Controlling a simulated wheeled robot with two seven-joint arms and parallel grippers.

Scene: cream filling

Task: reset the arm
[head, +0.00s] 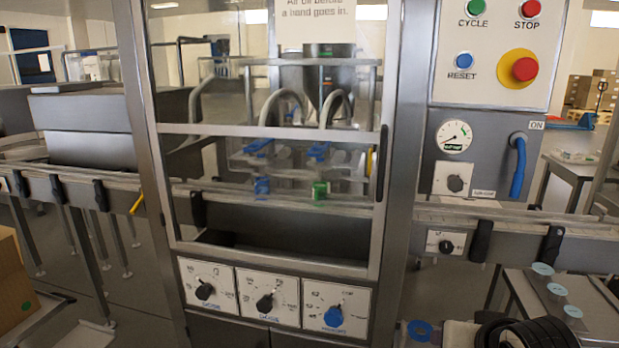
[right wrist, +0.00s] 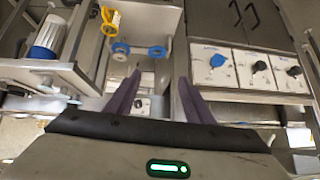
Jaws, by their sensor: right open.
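My right arm (head: 525,335) shows only as a black ribbed part at the bottom right corner of the head view. In the right wrist view my right gripper (right wrist: 157,80) has its two dark purple fingers spread apart, with nothing between them. I cannot tell whether the fingers touch anything. My left arm and gripper do not show in either view.
The filling machine's clear door (head: 270,130) stands ahead, with dose knobs (head: 265,302) below it. A control panel with a red stop button (head: 524,68) and a blue handle (head: 518,165) is at right. Conveyor rails run along both sides. A cardboard box (head: 12,285) is at left.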

